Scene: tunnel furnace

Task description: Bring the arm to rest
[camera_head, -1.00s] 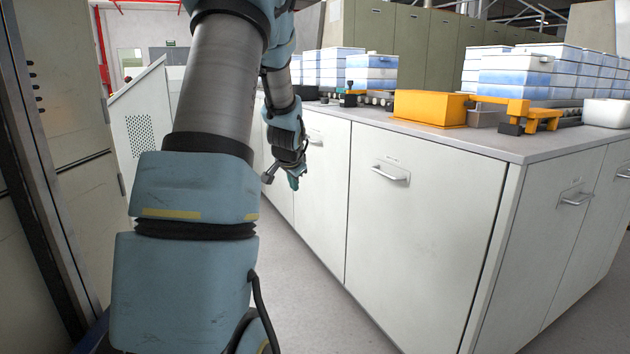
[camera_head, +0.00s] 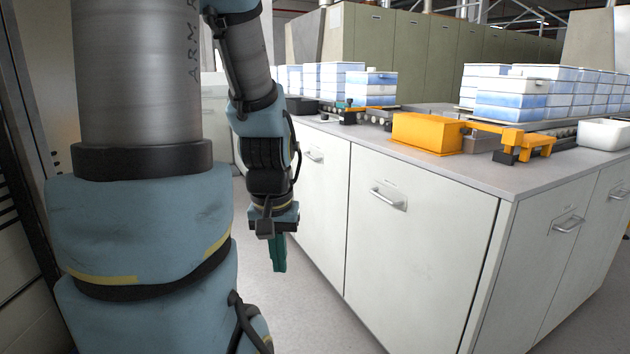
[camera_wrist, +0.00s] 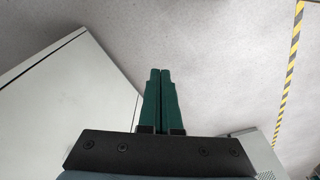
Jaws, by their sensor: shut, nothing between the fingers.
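My gripper (camera_head: 279,266) hangs at the end of my arm with its green fingers pointing down, over the floor and to the left of the white cabinet fronts. In the wrist view the two green fingers (camera_wrist: 160,75) lie side by side, shut, with nothing between them. The grey floor (camera_wrist: 220,50) shows beyond the fingertips. My blue and grey arm fills the left part of the head view and hides what lies behind it.
A white cabinet bench (camera_head: 420,235) stands right of my gripper. On it are an orange machine (camera_head: 428,132), stacked blue and white boxes (camera_head: 512,98) and a white bin (camera_head: 604,134). A yellow-black floor stripe (camera_wrist: 287,75) runs at the wrist view's right. Bare floor lies below the gripper.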

